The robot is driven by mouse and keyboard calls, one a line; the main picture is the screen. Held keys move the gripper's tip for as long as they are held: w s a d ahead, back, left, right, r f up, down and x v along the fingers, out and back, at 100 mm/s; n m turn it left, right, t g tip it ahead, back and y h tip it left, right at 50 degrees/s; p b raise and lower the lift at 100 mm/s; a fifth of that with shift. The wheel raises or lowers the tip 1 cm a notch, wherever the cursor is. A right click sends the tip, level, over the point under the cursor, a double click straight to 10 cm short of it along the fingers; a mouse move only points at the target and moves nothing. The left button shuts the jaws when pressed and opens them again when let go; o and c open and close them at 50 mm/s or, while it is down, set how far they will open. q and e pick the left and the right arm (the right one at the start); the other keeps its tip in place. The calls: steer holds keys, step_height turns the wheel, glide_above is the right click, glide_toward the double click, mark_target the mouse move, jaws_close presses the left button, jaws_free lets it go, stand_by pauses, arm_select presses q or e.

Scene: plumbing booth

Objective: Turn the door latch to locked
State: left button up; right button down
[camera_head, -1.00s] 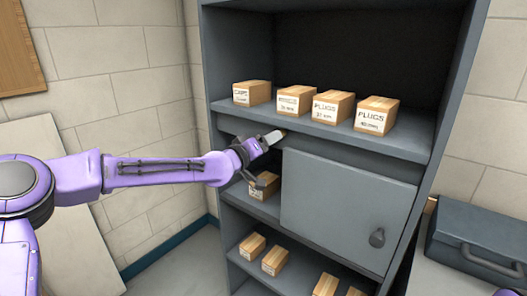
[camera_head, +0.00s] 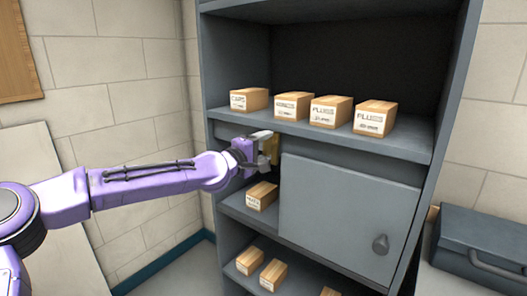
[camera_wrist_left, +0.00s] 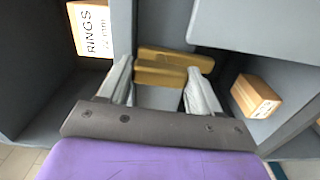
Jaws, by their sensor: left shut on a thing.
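The grey cabinet door (camera_head: 345,212) hangs in the middle bay, with a dark knob (camera_head: 380,245) at its lower right. A brass latch (camera_head: 274,148) sits by the door's upper left corner. My left gripper (camera_head: 268,150) is at this latch, reaching in from the left. In the left wrist view the brass latch (camera_wrist_left: 162,76) shows as two bars, the nearer one between the fingertips of the gripper (camera_wrist_left: 158,80), which is shut on it. The fingers hide part of the latch in the head view. My right gripper is out of view.
Labelled boxes, such as the plugs box (camera_head: 375,118), stand on the shelf above the door. Another box (camera_head: 262,196) stands left of the door, close below my left gripper. A blue-grey toolbox (camera_head: 480,245) is at the right. Open air lies left of the cabinet.

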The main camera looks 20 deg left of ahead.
arm_select(q)
steer(key=shift+r+n, duration=0.15)
steer(key=shift+n, duration=0.25)
steer(key=o, duration=1.5)
steer(key=shift+w, duration=0.1)
steer(key=shift+s+a+f, duration=0.1)
steer(key=shift+s+f, duration=0.1)
steer(key=shift+s, duration=0.1)
steer(key=shift+b+v, duration=1.05)
steer(key=shift+v, duration=3.9)
steer(key=shift+a+r, duration=0.1)
